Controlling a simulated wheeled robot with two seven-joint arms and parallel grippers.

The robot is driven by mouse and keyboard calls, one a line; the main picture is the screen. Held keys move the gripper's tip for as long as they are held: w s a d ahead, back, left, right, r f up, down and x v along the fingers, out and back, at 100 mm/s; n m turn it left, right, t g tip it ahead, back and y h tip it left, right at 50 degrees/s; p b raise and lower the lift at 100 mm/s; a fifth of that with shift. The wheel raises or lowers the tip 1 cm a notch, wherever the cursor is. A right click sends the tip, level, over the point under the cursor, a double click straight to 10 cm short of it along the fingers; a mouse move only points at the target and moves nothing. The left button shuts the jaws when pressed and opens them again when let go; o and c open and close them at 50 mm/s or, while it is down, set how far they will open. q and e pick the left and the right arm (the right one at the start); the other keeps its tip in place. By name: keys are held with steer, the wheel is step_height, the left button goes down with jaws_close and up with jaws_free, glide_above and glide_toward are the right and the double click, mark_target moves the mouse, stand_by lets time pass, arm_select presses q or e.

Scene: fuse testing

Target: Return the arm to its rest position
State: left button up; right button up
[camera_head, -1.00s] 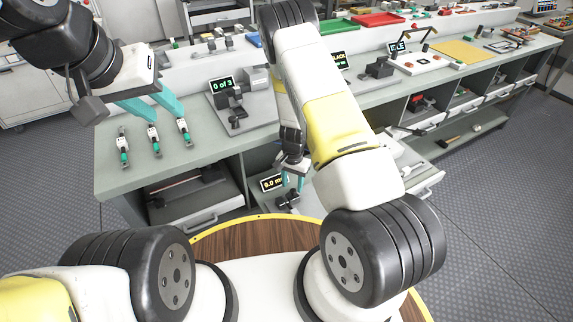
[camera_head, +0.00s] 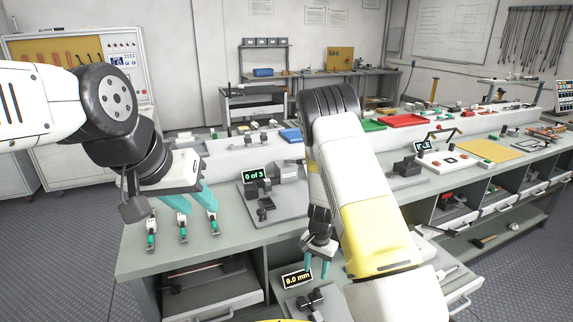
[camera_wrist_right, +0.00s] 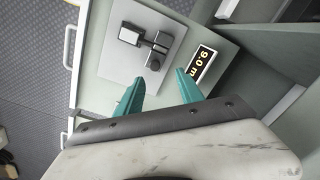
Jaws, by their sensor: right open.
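The workbench (camera_head: 140,262) carries a station with a "0 of 3" display (camera_head: 256,176), a station showing "IDLE" (camera_head: 423,147), a red tray (camera_head: 405,120) and a yellow mat (camera_head: 484,151). Open drawers jut out in front. My right arm hides the bench's middle.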

steer(key=s+a+r+n+t+y, duration=0.1)
steer(key=s+r+n+y, duration=0.15)
steer(key=r, duration=1.25)
steer(key=s+a+r+n+t+y, duration=0.1)
steer(key=s+r+t, duration=0.15)
steer(key=r, duration=1.15)
steer(key=s+d+r+n+t+h, duration=0.1)
steer(key=s+d+r+n+t, duration=0.1)
steer(key=s+r, duration=1.2)
steer(key=s+d+n, duration=0.1)
steer(key=s+d, duration=0.1)
steer(key=s, duration=0.2)
steer(key=shift+n+h, duration=0.35)
steer(key=shift+s+t, duration=0.1)
steer(key=shift+t, duration=0.15)
